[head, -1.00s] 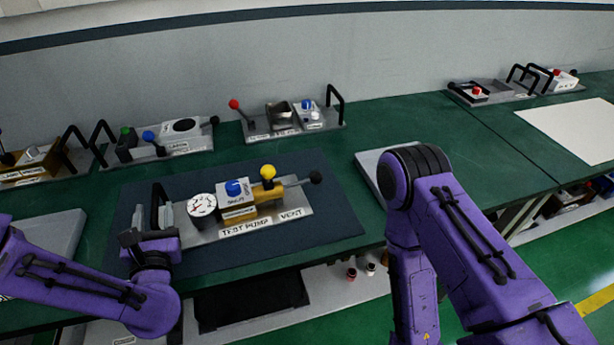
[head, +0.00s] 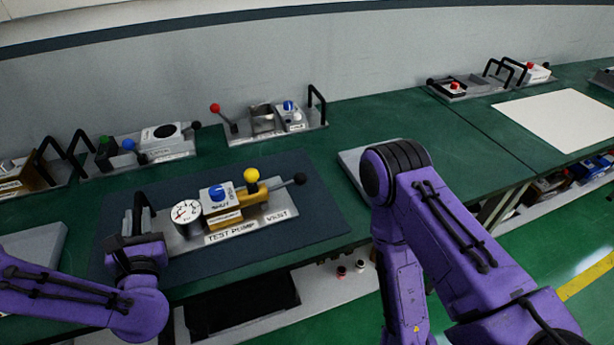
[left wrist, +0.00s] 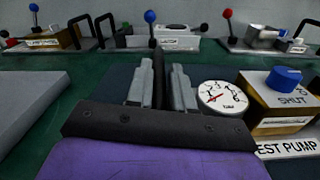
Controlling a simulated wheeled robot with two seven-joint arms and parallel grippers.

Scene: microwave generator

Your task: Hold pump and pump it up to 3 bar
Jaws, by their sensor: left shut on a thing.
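The test pump stands on a grey base plate (head: 278,216) labelled "TEST PUMP" and "VENT", on a dark mat. My left gripper (head: 132,241) is shut on the black handle (head: 139,208) at the plate's left end. In the left wrist view, the grey fingers (left wrist: 158,88) flank this handle. My right gripper is out of view.
Several other fixtures stand along the back, including one with a red-knobbed lever (head: 215,108) and one with a blue-knobbed lever (head: 129,144). A grey plate (head: 352,170) lies right of the dark mat (head: 318,205). A white sheet (head: 556,118) lies far right.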

